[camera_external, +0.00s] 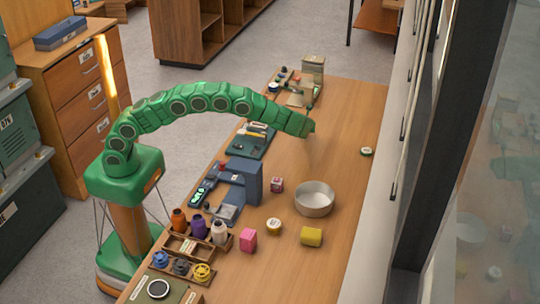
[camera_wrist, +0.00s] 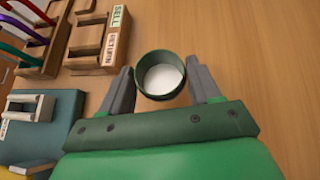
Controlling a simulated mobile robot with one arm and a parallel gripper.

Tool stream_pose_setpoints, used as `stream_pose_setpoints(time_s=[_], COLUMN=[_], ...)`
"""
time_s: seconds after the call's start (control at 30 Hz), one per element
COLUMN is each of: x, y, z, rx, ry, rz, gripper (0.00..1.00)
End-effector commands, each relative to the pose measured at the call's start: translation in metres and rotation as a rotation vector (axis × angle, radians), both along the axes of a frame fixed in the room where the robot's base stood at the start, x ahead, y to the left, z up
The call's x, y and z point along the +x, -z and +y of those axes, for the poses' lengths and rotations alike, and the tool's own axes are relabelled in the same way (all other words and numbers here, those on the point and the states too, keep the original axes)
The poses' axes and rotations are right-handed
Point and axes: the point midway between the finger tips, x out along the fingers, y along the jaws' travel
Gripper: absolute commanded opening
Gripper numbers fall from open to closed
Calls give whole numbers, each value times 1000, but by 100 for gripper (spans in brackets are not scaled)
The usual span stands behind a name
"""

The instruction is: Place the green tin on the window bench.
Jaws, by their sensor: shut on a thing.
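The green tin (camera_wrist: 140,88), round with a dark green wall and a white top, is between the two grey fingers of my gripper (camera_wrist: 161,78) in the wrist view. The gripper is shut on it. In the external view my gripper (camera_external: 311,128) is above the far half of the long wooden bench (camera_external: 352,110) beside the window. I cannot make out the tin clearly there, nor tell its exact height over the wood. Bare wood shows beyond and to the right of the tin in the wrist view.
Wooden trays labelled SELL and RETURN (camera_wrist: 97,42) are to the tin's left. The right far part is mostly clear.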

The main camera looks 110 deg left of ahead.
Motion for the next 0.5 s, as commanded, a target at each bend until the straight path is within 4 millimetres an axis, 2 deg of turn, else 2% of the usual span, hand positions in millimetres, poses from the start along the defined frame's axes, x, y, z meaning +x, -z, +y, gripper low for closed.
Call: stream_pose_setpoints(time_s=[0.27,0.5], x=[4,4], y=[6,35], z=[3,4], rx=[0,0], ry=[0,-3], rz=[0,3], gripper=[28,28])
